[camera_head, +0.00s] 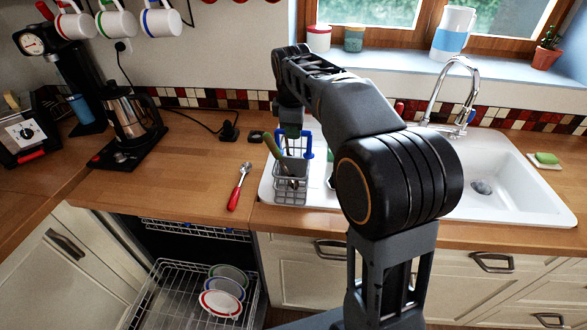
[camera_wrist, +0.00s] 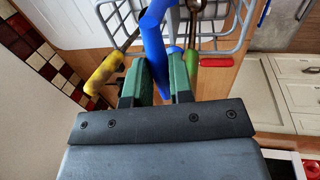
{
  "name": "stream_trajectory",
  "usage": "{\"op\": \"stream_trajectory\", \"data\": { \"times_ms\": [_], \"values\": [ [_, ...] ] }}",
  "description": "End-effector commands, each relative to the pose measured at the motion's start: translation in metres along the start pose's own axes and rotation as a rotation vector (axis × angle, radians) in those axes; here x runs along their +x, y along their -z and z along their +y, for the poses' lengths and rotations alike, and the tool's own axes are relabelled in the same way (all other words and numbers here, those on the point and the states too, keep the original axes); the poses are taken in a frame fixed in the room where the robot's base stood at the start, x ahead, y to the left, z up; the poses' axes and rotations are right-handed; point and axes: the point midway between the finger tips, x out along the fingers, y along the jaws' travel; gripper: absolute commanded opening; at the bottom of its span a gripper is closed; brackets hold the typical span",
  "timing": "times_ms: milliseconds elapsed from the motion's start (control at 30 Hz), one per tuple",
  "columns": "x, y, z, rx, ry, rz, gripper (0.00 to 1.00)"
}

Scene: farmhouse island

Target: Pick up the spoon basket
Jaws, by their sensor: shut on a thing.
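The spoon basket (camera_head: 290,184) is a grey wire basket with a blue handle, at the left end of the white sink. It holds several utensils, one with a green handle. It looks upright on or just above the drainboard; I cannot tell whether they touch. In the wrist view the basket's grey wires (camera_wrist: 222,46) show at the top. My gripper (camera_wrist: 158,78) has green-padded jaws shut on the blue handle (camera_wrist: 153,40). In the head view my gripper (camera_head: 292,131) is above the basket, partly hiding its handle.
A red-handled utensil (camera_head: 239,186) lies on the wooden counter left of the basket. The sink (camera_head: 510,175) and tap (camera_head: 455,95) are to the right. An open dishwasher rack (camera_head: 180,300) with several plates is below. A kettle (camera_head: 130,115) stands at left.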

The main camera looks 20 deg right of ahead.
Motion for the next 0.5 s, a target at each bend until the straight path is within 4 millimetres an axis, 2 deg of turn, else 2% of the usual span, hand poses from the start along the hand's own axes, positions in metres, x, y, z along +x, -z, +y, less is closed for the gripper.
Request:
{"op": "stream_trajectory", "data": {
  "times_ms": [500],
  "values": [
    [-0.0070, 0.0003, 0.0020, 0.000, -0.004, 0.002, 0.00]
  ]
}}
